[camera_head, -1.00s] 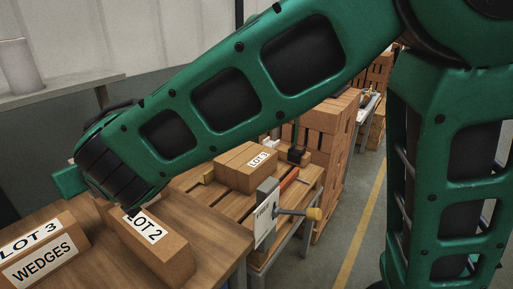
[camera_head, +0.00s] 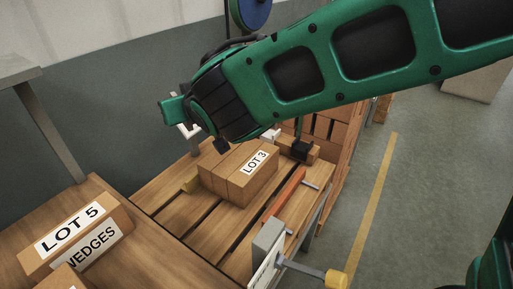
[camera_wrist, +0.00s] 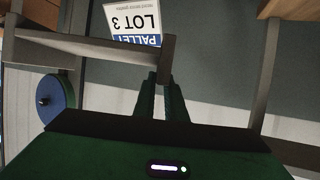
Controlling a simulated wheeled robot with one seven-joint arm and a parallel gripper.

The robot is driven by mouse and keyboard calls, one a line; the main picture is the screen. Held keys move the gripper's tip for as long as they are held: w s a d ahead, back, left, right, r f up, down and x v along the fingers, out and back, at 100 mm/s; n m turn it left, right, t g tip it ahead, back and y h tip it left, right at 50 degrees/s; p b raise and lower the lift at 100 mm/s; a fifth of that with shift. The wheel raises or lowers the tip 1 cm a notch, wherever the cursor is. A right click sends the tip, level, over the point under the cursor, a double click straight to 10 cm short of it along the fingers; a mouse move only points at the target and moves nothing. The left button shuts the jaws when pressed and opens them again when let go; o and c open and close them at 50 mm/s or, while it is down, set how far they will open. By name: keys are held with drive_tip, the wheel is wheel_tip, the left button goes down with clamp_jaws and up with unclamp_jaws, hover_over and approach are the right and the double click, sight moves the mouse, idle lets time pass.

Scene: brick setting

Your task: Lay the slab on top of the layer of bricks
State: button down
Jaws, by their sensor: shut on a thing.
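My gripper (camera_wrist: 161,84) shows in the wrist view with its two dark fingers close together. A thin grey piece (camera_wrist: 95,44) lies at the fingertips and stretches to the left; it appears to be the slab, seen nearly edge-on, but its full outline is unclear. In the head view my arm's end is above and behind the slatted wooden stand, and the fingers are hidden. The layer of bricks (camera_head: 226,178) is a tan block row on the stand, with a LOT 3 label on top.
The slatted stand (camera_head: 165,198) has an orange bar (camera_head: 284,195) and a grey clamp-like piece with a yellow knob (camera_head: 336,279) at its right. A LOT 5 WEDGES box (camera_head: 75,240) is on the left table. A PALLET LOT 3 sign (camera_wrist: 133,22) shows in the wrist view.

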drive_tip(key=shift+w+d+r, duration=0.1)
drive_tip(key=shift+w+d, duration=0.3)
drive_tip(key=shift+w, duration=0.05)
drive_tip(key=shift+f, duration=0.25)
drive_tip(key=s+a+f, duration=0.2)
drive_tip(key=s+f, duration=0.2)
drive_tip(key=f, duration=0.5)
drive_tip(key=shift+w+d+f, duration=1.1)
drive_tip(key=shift+w+f, duration=0.45)
drive_tip(key=shift+f, duration=0.45)
drive_tip(key=shift+w+d+f, duration=1.1)
drive_tip(key=shift+w+f, duration=0.5)
drive_tip(key=shift+f, duration=0.35)
drive_tip(key=shift+w+d+f, duration=1.1)
drive_tip(key=shift+w+f, duration=0.45)
drive_tip(key=shift+f, duration=0.45)
drive_tip(key=c, duration=2.1)
unclamp_jaws()
drive_tip(key=shift+f, duration=0.1)
drive_tip(key=o, duration=0.3)
